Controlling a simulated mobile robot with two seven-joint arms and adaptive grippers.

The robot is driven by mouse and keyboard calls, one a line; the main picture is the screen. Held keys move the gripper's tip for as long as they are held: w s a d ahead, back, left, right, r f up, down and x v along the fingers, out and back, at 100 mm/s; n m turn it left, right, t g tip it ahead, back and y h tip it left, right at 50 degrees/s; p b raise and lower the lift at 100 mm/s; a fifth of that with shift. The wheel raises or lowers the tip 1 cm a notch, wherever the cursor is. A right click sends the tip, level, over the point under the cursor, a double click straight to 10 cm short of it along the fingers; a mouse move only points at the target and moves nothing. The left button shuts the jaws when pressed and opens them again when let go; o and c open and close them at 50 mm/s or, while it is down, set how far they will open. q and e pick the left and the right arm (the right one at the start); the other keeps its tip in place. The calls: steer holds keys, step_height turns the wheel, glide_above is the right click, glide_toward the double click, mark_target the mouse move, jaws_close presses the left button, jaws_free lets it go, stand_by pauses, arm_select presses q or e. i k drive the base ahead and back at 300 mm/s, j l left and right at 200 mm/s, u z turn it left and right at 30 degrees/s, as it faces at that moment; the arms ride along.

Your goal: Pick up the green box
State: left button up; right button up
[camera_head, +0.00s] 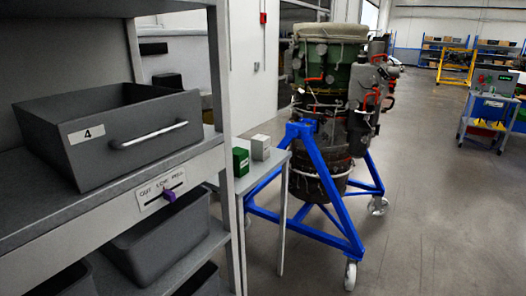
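The green box (241,161) is a small cube with a pale mark on its front. It sits at the far left part of a narrow grey table (262,174), just right of the shelf post. A light grey box (260,147) of similar size stands close behind it to the right. Neither of my grippers shows in the head view.
A grey shelf unit (225,110) fills the left, with a drawer (105,130) labelled 4, and bins below. A turbine (328,95) on a blue wheeled stand (325,180) stands right of the table. The floor (440,200) at right is clear. A cart (487,120) stands farther back.

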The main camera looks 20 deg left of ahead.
mark_target(240, 156)
steer(key=i+l+u, duration=0.2)
steer(key=i, duration=0.25)
steer(key=i+u, duration=0.2)
steer(key=i, duration=0.25)
steer(key=i+l+u, duration=0.2)
steer(key=i, duration=0.2)
